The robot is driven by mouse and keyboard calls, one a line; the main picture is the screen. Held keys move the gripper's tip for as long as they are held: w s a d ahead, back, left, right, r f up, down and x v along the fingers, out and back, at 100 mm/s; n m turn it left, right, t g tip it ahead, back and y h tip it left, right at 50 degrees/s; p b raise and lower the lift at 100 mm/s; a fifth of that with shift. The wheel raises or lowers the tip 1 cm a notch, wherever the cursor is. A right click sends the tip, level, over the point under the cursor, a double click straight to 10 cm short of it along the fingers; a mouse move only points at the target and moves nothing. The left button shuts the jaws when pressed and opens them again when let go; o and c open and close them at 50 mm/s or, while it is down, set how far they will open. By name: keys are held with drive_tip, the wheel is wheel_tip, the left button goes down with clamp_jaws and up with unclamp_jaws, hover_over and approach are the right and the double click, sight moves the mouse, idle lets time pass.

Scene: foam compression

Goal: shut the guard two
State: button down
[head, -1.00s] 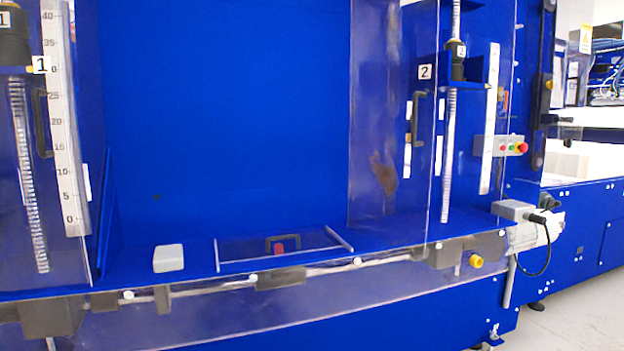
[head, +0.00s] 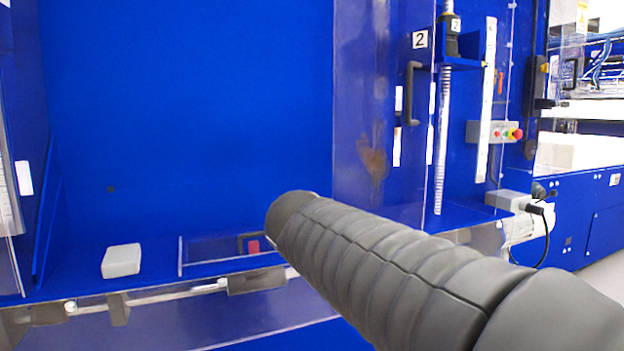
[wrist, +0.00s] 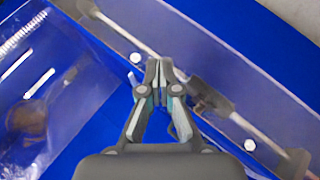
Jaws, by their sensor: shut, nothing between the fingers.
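Guard two is a clear panel (head: 362,120) at centre right in the head view, with a "2" label (head: 420,40) and a dark upright handle (head: 412,95) near its right side. A brownish smudge shows on the clear sheet. I cannot tell exactly how far it stands open. My gripper (wrist: 160,70) is shut and empty in the wrist view, above the lower rail and a clear strip. In the head view my ribbed grey arm hides it. A clear sheet with a brown smudge (wrist: 28,118) lies left of the gripper in the wrist view.
A white block (head: 121,261) and a small framed flap with a red spot (head: 253,246) are on the blue ledge. A box with buttons (head: 495,132) and a grey connector with a cable (head: 508,200) are at the right. The blue bay's middle is open.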

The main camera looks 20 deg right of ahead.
drive_tip(key=w+r+h, duration=0.1)
drive_tip(key=w+r, duration=0.1)
drive_tip(key=w, duration=0.2)
drive_tip(key=w+d+r+n+t+h+b, duration=0.1)
drive_tip(key=w+r, duration=0.1)
drive_tip(key=w, duration=0.2)
drive_tip(key=w+r+n+t+h+b, duration=0.1)
drive_tip(key=w+r, duration=0.1)
drive_tip(key=w, duration=0.3)
drive_tip(key=shift+d+r+h, duration=0.35)
drive_tip(key=shift+r+h, duration=0.05)
drive_tip(key=w+a+r+n+t+h+b, duration=0.1)
drive_tip(key=w+r+n+t+h+b, duration=0.2)
drive_tip(key=w+r, duration=0.6)
drive_tip(key=shift+m+h, duration=0.4)
drive_tip(key=w+d, duration=0.2)
drive_tip(key=w+d+f+p, duration=0.1)
drive_tip(key=w+d, duration=0.1)
drive_tip(key=w, duration=0.1)
drive_tip(key=w+d+f+p, duration=0.1)
drive_tip(key=w+d, duration=0.1)
drive_tip(key=w, duration=0.1)
drive_tip(key=shift+w+d, duration=0.15)
drive_tip(key=shift+d, duration=0.5)
drive_tip(key=s, duration=0.1)
drive_tip(key=s+d, duration=0.1)
drive_tip(key=s, duration=0.1)
drive_tip(key=shift+s+b, duration=0.25)
drive_tip(key=shift+b, duration=0.05)
drive_tip(key=shift+d, duration=0.15)
